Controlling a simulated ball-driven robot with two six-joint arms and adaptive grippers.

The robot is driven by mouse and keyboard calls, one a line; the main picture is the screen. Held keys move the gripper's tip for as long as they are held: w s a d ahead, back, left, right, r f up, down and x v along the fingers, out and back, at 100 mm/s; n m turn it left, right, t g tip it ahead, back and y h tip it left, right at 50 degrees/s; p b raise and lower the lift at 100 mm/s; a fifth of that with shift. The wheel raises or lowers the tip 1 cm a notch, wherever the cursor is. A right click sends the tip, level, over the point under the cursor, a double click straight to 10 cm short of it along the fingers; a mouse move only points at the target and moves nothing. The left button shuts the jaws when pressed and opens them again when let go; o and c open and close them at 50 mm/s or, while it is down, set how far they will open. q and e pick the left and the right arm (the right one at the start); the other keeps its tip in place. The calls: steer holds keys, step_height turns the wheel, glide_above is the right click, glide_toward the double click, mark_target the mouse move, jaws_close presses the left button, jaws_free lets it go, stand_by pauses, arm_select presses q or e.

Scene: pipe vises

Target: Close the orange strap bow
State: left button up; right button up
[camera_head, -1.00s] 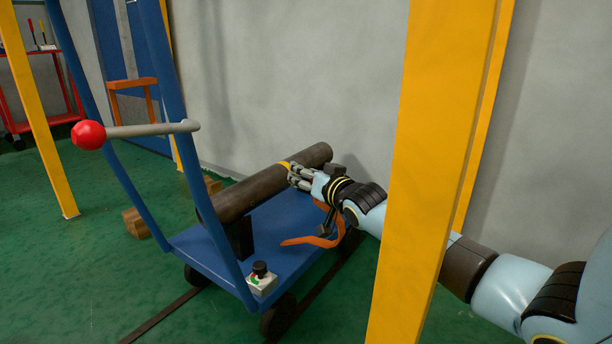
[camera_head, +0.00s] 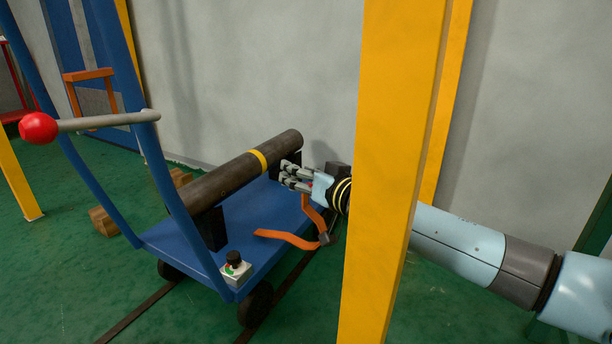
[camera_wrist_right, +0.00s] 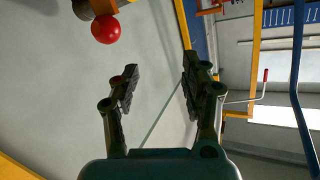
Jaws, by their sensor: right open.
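The orange strap bow (camera_head: 287,238) hangs off the near side of the blue cart, beside the pipe, with its free end curling left over the deck edge. Its upper part runs up behind my right gripper. The dark pipe (camera_head: 228,178) with a yellow band lies on supports on the cart. My right gripper (camera_head: 286,173) is open and empty, just right of the pipe's yellow band; I cannot tell whether it touches the pipe. In the right wrist view its two fingers (camera_wrist_right: 161,78) are apart with nothing between them. My left gripper is not in view.
A yellow post (camera_head: 388,180) stands in front of my right arm and hides part of it. The blue cart (camera_head: 190,253) carries a button box (camera_head: 235,268). A lever with a red ball (camera_head: 38,128) juts out left. Wooden blocks (camera_head: 103,221) lie on the floor.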

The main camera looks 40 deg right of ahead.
steer(key=shift+s+r, duration=0.15)
steer(key=shift+s, duration=0.85)
